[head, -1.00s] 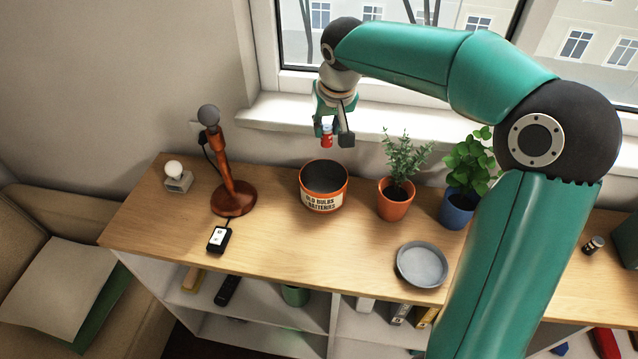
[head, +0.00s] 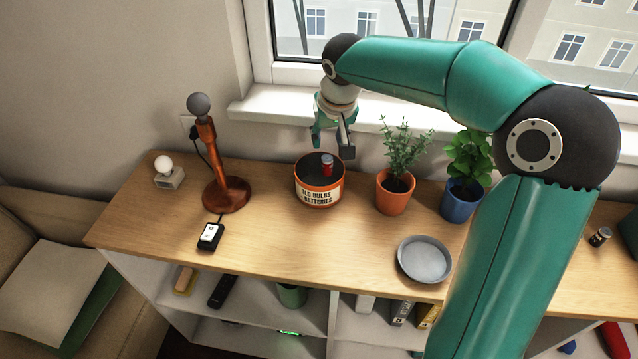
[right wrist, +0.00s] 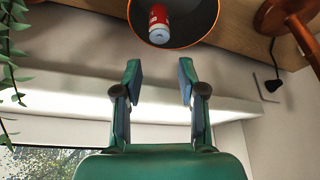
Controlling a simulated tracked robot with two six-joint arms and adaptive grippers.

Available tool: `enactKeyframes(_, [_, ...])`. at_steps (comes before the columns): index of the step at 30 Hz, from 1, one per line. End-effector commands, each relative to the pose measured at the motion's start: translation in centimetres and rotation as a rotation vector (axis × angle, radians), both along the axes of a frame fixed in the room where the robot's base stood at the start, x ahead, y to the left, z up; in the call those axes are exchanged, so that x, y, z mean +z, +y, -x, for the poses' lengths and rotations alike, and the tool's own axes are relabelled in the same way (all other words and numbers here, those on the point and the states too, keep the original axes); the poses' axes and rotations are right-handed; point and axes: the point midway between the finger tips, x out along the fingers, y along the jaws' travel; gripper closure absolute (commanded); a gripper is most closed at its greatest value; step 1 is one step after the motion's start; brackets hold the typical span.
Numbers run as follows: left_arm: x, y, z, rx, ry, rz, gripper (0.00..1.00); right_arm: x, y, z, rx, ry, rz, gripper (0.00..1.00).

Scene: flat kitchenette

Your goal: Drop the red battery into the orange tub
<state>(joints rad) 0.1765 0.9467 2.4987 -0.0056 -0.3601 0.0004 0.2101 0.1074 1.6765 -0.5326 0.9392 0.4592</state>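The orange tub (head: 319,196) stands on the wooden shelf top, with a dark inside and a label reading "OLD BULBS & BATTERIES". The red battery (head: 327,165) shows in the tub's mouth, upright or nearly so; I cannot tell whether it is falling or resting. In the right wrist view the battery (right wrist: 159,22) shows inside the tub's rim (right wrist: 205,32), apart from the fingers. My right gripper (head: 333,147) is above and behind the tub. Its fingers (right wrist: 160,80) are spread with nothing between them. My left gripper is not in view.
A plant in an orange pot (head: 393,195) and one in a blue pot (head: 459,203) stand right of the tub. A brown lamp (head: 222,190) stands left. A grey dish (head: 424,260) lies in front at the right. A small dark battery-like cylinder (head: 600,237) lies far right.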

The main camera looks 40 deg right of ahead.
Motion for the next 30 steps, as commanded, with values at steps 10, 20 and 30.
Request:
enactKeyframes(10, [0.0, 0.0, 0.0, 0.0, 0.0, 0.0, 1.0, 0.0, 0.0, 0.0, -0.001, 0.001, -0.001, 0.45])
enactKeyframes(20, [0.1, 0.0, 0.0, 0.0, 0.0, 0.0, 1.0, 3.2, 0.7, 1.1, 0.0, -0.005, 0.0, 0.45])
enactKeyframes(30, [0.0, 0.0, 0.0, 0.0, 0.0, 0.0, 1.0, 9.2, 1.9, 3.3, 0.002, -0.003, 0.0, 0.45])
